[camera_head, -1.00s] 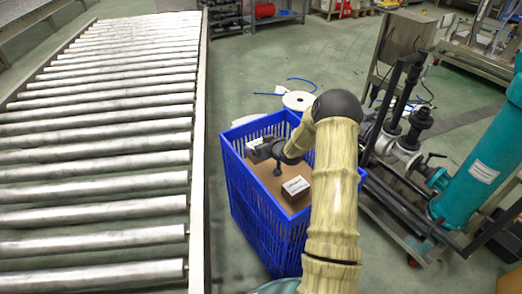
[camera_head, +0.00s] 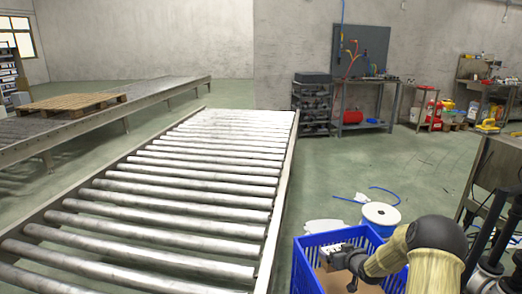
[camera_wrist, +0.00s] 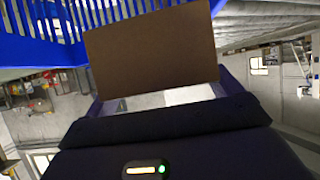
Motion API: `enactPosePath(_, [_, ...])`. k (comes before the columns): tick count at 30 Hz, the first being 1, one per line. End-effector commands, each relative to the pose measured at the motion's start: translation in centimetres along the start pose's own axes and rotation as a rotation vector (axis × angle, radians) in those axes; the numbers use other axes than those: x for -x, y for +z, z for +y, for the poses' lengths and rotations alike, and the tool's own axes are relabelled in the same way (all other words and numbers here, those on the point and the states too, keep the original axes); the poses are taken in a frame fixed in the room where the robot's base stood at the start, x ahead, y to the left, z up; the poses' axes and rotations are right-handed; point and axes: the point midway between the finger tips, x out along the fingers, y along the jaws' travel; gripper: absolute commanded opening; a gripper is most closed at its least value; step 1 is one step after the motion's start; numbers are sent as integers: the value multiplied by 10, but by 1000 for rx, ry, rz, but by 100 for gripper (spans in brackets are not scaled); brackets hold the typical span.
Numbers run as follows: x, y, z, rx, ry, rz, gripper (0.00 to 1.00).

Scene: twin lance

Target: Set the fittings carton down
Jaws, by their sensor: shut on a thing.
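The fittings carton (camera_head: 331,249) shows as a small, pale patch in the head view, partly hidden by my gripper. In the wrist view, what looks like its plain brown face (camera_wrist: 150,55) fills the upper middle, close to the camera. My gripper (camera_head: 342,256) is shut on it, at the upper rim and inside of the blue slatted crate (camera_head: 303,272). My gripper's pale fingers (camera_wrist: 160,99) show just below the brown face in the wrist view. Whether the carton touches anything beneath it is hidden.
A roller conveyor (camera_head: 200,185) runs along the crate's left, its rollers bare. Dark equipment stands at right. A workbench (camera_head: 365,122) and shelf (camera_head: 312,105) stand at the back wall.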

Motion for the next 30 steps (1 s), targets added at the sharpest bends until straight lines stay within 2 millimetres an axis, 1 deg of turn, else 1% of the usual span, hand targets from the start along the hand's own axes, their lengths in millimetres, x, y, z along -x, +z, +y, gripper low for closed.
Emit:
enactPosePath(1, [13,-24,1,2,2,4,60])
enactPosePath(3, [23,-44,1,3,1,4,60])
enactPosePath(5, [27,-50,0,1,0,2,60])
enactPosePath(10, [41,-76,0,1,0,2,60])
enactPosePath(18, [53,-97,0,1,0,2,60])
enactPosePath(30, [64,-117,1,0,1,2,60])
